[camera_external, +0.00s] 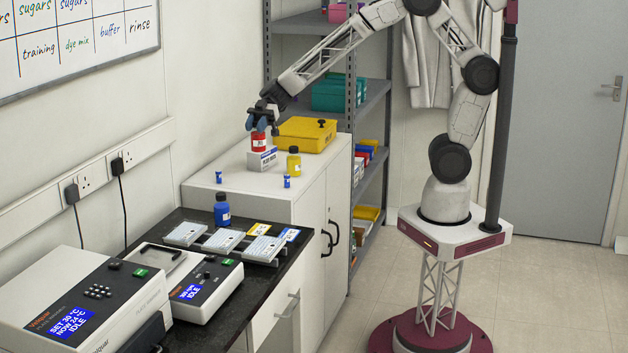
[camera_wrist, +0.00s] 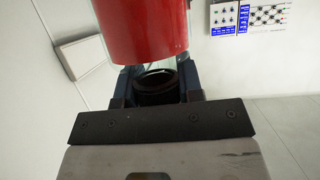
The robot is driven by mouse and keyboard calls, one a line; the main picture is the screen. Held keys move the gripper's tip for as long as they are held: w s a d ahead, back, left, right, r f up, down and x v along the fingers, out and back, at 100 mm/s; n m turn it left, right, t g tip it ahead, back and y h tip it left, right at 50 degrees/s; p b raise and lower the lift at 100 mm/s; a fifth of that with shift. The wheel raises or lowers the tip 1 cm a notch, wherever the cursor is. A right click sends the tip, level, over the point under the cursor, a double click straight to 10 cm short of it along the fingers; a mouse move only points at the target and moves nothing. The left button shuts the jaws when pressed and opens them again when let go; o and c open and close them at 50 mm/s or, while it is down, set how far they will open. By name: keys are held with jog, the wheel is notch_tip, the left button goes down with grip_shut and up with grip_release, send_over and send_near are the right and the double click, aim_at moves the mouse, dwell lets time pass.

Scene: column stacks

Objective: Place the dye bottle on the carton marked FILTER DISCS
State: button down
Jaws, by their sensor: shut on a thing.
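My gripper (camera_external: 262,118) is shut on a red bottle (camera_external: 258,142), gripping it near its top with the jaws pointing down. The bottle looks upright. It sits at or just above a small white carton (camera_external: 262,160) with a blue-grey printed band; I cannot tell whether they touch, and the print is too small to read surely. In the wrist view the red bottle body (camera_wrist: 143,30) fills the top, with a dark round cap (camera_wrist: 155,86) between my fingers; the carton is not visible there. A yellow bottle (camera_external: 294,163) and a blue bottle (camera_external: 222,210) stand apart.
A yellow case (camera_external: 305,134) lies right behind the carton on the white cabinet (camera_external: 250,190). Two small blue vials (camera_external: 219,177) stand at its front. The black bench (camera_external: 225,290) holds trays and two instruments. Shelving (camera_external: 350,110) stands behind.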

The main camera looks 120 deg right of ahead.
jog(key=s+d+r+m+t+h, duration=0.1)
jog(key=s+d+r, duration=0.1)
jog(key=d, duration=0.4)
jog(key=s+d+r+m+t+h, duration=0.1)
jog(key=s+d+r+m+h, duration=0.1)
jog(key=d, duration=0.4)
jog(key=shift+s+d+r+m+h, duration=0.15)
jog(key=shift+s+d+m+h, duration=0.2)
jog(key=shift+s, duration=0.5)
jog(key=shift+f, duration=2)
jog(key=shift+f, duration=2)
jog(key=shift+f, duration=0.15)
jog(key=c, duration=0.8)
grip_release()
jog(key=shift+o, duration=0.2)
